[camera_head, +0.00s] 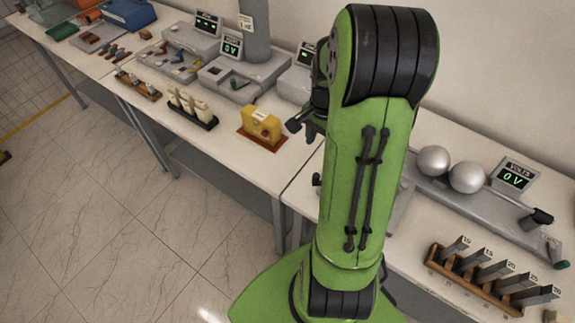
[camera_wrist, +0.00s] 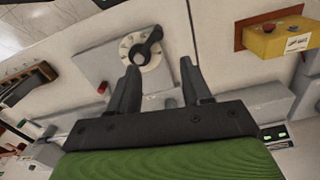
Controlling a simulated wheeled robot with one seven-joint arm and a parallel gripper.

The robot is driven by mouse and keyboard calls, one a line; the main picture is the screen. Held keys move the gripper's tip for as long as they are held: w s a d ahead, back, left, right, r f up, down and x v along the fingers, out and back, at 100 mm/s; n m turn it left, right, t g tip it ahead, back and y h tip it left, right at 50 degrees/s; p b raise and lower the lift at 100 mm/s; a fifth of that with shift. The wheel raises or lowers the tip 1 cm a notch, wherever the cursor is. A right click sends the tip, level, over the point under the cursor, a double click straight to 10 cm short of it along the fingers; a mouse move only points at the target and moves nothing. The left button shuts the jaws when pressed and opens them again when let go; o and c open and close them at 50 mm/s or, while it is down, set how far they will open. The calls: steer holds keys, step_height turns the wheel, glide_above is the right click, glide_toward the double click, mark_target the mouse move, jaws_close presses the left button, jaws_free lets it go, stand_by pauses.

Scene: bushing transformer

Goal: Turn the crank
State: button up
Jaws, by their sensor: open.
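A black crank-like handle (camera_wrist: 152,44) sits on a pale round dial with marks, on a grey panel (camera_wrist: 100,62) in the wrist view. My gripper (camera_wrist: 160,65) is open, with its two dark fingers apart and nothing between them. The handle lies just beyond the fingertips, nearer the left finger; I see no contact. In the head view my gripper (camera_head: 302,121) shows only partly at the left of my green arm, above the bench. My arm hides the dial there.
A yellow box (camera_head: 261,125) with a red button stands on a brown base; it also shows in the wrist view (camera_wrist: 278,38). Two metal spheres (camera_head: 450,168) and a wooden rack of labelled blocks (camera_head: 480,280) stand at right. A dark tray (camera_head: 193,110) holds pale pieces.

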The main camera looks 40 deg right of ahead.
mark_target(316, 175)
steer(key=f, duration=1.6)
steer(key=shift+s, duration=0.25)
jaws_close()
